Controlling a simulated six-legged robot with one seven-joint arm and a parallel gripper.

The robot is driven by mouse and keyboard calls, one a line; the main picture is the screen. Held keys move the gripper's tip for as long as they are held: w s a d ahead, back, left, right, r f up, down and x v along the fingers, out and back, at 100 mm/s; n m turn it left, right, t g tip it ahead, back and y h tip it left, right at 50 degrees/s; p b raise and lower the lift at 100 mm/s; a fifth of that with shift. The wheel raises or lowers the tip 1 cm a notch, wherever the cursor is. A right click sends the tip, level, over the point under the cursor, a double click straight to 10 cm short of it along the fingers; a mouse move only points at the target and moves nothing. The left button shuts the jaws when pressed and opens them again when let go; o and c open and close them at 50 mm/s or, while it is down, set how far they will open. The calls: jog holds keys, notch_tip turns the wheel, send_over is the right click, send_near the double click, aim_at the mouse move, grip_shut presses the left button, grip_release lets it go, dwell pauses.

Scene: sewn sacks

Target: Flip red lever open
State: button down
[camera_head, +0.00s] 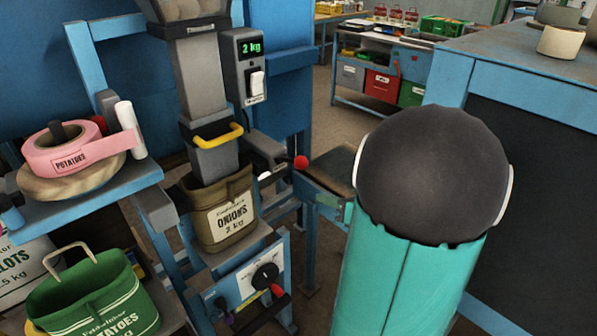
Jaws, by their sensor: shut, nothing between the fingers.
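A red ball knob (300,162) sits at the right end of a grey clamp-like part (265,150), right beside the filling spout. I take it for the red lever's end; whether it is open or closed I cannot tell. A brown sack (222,212) labelled onions, 2 kg, hangs open under the grey spout (210,150), which has a yellow handle (218,136). A small red-tipped part (277,290) shows on the panel below. My gripper is not in view; only a dark rounded joint and teal link of my arm show at right.
A pink label roll (68,150) rests on the blue shelf at left, above a green potatoes sack (95,300). A blue-framed bench (520,60) stands at right. Floor shows between.

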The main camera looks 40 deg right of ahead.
aim_at(292, 160)
jog(key=w+r, duration=0.1)
jog(key=w, duration=0.8)
jog(key=shift+d+r, duration=0.2)
jog(key=shift+r, duration=0.1)
dwell(0.5)
jog(key=shift+w+r, duration=0.1)
jog(key=shift+r, duration=0.05)
